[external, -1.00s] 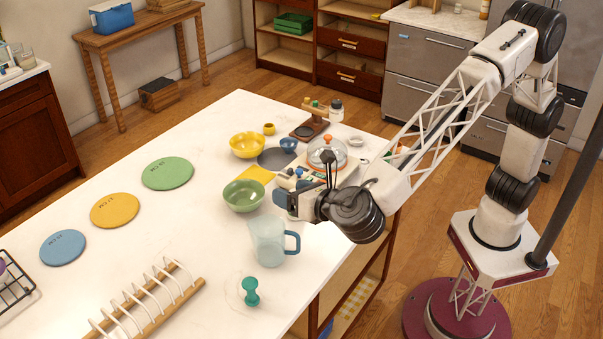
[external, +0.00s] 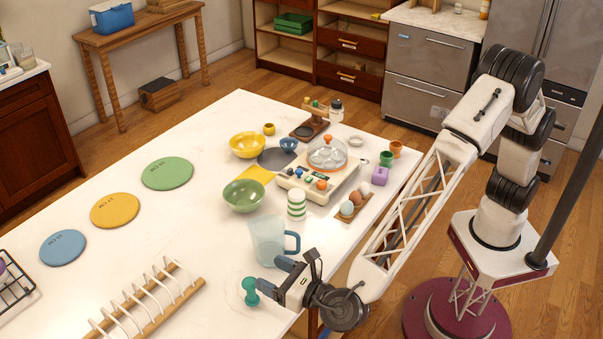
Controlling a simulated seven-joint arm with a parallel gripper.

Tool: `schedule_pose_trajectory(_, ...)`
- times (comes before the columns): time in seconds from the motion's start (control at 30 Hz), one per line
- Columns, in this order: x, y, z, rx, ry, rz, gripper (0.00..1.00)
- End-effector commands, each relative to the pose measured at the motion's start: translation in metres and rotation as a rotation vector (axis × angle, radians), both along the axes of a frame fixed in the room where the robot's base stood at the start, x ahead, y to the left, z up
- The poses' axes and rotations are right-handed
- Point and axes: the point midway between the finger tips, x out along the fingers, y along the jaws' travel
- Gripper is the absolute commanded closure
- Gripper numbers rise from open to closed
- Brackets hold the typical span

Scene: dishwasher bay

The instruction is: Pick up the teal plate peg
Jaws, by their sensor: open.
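The teal plate peg (external: 250,291) stands upright near the front edge of the white counter, with a faint clear disc (external: 236,289) around its foot. My gripper (external: 269,277) is open, just to the right of the peg and close to it. Its fingers point left toward the peg. Part of the peg's right side is close to or behind a finger, and I cannot tell whether they touch.
A clear pitcher with a blue handle (external: 268,243) stands right behind my gripper. A wooden rack with white hoops (external: 150,299) lies to the left. Bowls (external: 244,196), a striped cup (external: 296,205) and an egg holder (external: 352,208) stand farther back. The counter left of the pitcher is clear.

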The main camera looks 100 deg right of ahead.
Motion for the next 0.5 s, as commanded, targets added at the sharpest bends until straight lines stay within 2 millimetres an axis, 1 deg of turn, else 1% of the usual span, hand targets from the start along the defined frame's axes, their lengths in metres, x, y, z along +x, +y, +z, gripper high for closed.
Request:
schedule_pose_trajectory(0.03,0.0,0.0,-0.018,-0.002,0.005,0.0,0.31)
schedule_pose_trajectory(0.07,0.0,0.0,-0.027,-0.002,0.005,0.0,0.31)
schedule_pose_trajectory(0.1,0.0,0.0,-0.04,-0.003,0.005,0.0,0.31)
schedule_pose_trajectory(0.17,0.0,0.0,-0.057,-0.002,0.003,0.001,0.31)
schedule_pose_trajectory(0.2,0.0,0.0,-0.07,-0.002,0.003,0.0,0.31)
schedule_pose_trajectory(0.3,0.0,0.0,-0.092,-0.002,0.001,0.0,0.31)
schedule_pose_trajectory(0.4,0.0,0.0,-0.106,-0.001,0.001,-0.001,0.31)
schedule_pose_trajectory(0.5,0.0,0.0,-0.111,0.001,-0.001,-0.001,0.31)
